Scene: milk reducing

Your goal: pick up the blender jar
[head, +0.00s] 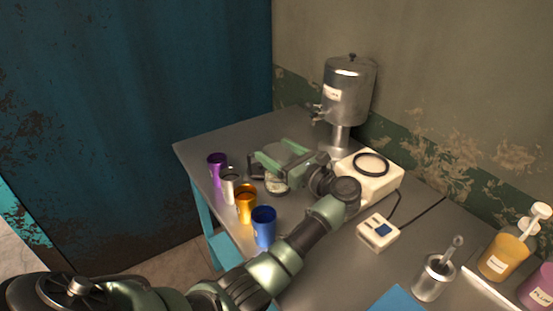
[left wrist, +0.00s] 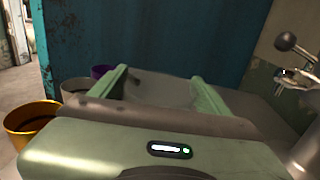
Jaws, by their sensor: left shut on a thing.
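The blender jar (head: 276,182) is clear with a dark bottom rim and shows at the back middle of the table, just left of the white blender base (head: 382,186). My left gripper (head: 275,154) reaches over from the right and is shut on the jar, one green finger on each side of it. In the left wrist view the jar (left wrist: 158,90) shows faintly between the two fingers (left wrist: 160,84). I cannot tell whether the jar's bottom touches the table. The gripper hides part of the jar. My right gripper is not in view.
Purple (head: 216,168), silver (head: 230,184), orange (head: 246,204) and blue (head: 263,228) cups line the left edge, close to the jar. A metal dispenser (head: 347,92) stands behind. A small switch box (head: 378,232), a metal pot (head: 433,279) and pump bottles (head: 506,254) are at right.

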